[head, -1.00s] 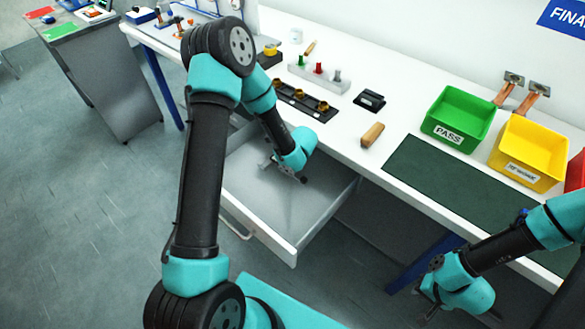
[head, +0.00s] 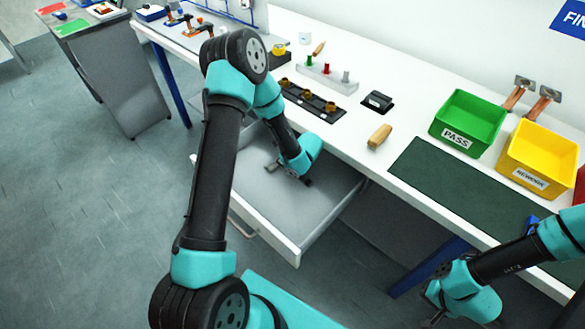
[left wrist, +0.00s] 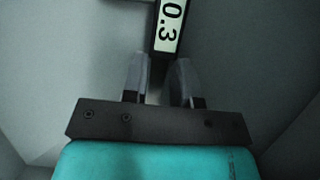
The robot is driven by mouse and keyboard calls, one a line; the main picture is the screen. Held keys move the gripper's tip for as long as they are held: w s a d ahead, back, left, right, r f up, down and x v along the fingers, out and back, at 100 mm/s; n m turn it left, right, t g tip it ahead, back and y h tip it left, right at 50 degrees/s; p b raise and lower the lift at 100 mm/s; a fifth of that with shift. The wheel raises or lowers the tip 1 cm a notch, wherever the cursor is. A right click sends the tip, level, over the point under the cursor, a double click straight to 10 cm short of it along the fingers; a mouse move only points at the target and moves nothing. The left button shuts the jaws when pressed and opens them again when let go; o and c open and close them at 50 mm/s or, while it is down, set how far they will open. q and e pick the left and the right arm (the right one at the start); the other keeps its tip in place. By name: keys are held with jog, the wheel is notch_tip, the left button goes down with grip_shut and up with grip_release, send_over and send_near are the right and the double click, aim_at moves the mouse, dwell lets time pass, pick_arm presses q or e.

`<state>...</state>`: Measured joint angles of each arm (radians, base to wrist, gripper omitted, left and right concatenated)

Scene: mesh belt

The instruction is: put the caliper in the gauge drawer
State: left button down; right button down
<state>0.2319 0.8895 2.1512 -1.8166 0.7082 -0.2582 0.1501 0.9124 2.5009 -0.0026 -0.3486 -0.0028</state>
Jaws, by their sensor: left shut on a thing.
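The gauge drawer (head: 330,224) is pulled out below the bench, a pale grey tray with a handle on its front. My left gripper (head: 291,172) reaches down inside it and is shut on the caliper (head: 272,167). The caliper's grey end shows left of the gripper, and the forearm hides part of its length. In the left wrist view the caliper's display (left wrist: 168,28) reads 0.3, just beyond the two fingers (left wrist: 160,85). Whether it touches the drawer floor I cannot tell. My right gripper (head: 433,298) hangs at the lower right, in front of the bench; its fingers are unclear.
The bench holds a wooden block (head: 379,135), a dark rack (head: 312,102), a green PASS bin (head: 470,118), a yellow REWORK bin (head: 540,155) and a dark mat (head: 450,190). The drawer's walls stand close around my left gripper. The drawer's front part is clear.

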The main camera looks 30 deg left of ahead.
pick_arm(q)
jog(key=c, duration=0.9)
grip_release()
jog(key=shift+f, duration=0.15)
jog(key=shift+d+r, duration=0.15)
jog(key=shift+r, duration=0.3)
jog(key=shift+v, duration=1.15)
jog(key=s+d, duration=0.1)
jog(key=d, duration=0.6)
jog(key=s+d, duration=0.1)
jog(key=d, duration=0.3)
jog(key=shift+s+d, duration=0.35)
